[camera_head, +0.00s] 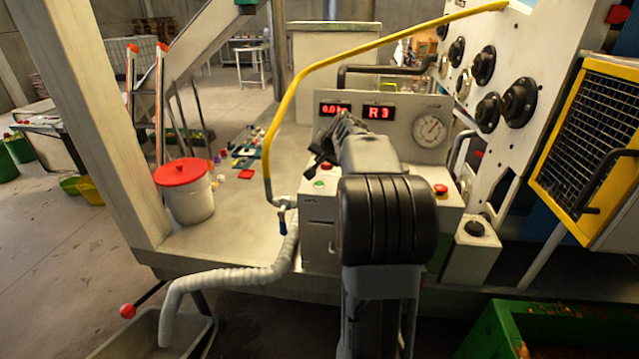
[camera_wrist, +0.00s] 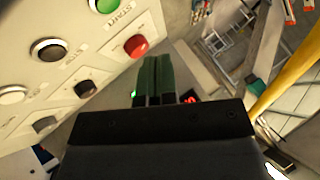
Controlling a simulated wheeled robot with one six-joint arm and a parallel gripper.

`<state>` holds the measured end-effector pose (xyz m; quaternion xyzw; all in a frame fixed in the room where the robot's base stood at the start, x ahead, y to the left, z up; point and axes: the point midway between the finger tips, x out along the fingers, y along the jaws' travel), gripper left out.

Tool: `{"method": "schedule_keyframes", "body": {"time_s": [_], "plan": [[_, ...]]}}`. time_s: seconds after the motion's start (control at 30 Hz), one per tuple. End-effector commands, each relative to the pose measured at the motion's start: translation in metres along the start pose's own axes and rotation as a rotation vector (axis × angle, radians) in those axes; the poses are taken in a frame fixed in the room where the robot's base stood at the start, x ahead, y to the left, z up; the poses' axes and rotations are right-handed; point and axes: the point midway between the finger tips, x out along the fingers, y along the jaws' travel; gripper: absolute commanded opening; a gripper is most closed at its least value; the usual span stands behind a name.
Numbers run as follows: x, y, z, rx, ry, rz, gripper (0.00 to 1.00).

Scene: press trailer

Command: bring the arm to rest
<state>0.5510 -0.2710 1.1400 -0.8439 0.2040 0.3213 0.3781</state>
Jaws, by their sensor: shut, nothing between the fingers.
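My arm rises from the bottom centre of the head view and reaches forward over the press console (camera_head: 320,225). My gripper (camera_head: 322,148) is at the arm's far end, in front of the lit displays, small and partly hidden by my own arm there. In the wrist view my gripper (camera_wrist: 153,62) shows two dark green fingers side by side, touching, with nothing between them. A panel (camera_wrist: 60,60) with a green button, a red button (camera_wrist: 136,46) and several dark knobs is to the left of the fingers in that view.
A yellow hose (camera_head: 292,115) arches left of the arm and overhead. A white bucket with a red lid (camera_head: 186,190) stands on the trailer deck. A gauge (camera_head: 430,130) and a knobbed panel (camera_head: 490,100) are to the right. A yellow-framed mesh guard (camera_head: 590,130) is farther right.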

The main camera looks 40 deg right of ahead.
Motion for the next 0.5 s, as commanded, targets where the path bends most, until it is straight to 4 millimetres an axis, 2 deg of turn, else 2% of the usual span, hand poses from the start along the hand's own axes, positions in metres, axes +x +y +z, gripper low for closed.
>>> {"method": "schedule_keyframes", "body": {"time_s": [0.4,0.5], "plan": [[0.000,0.000,0.001,-0.002,-0.005,0.001,0.00],[0.005,0.010,0.014,-0.020,-0.048,0.032,0.00]]}}
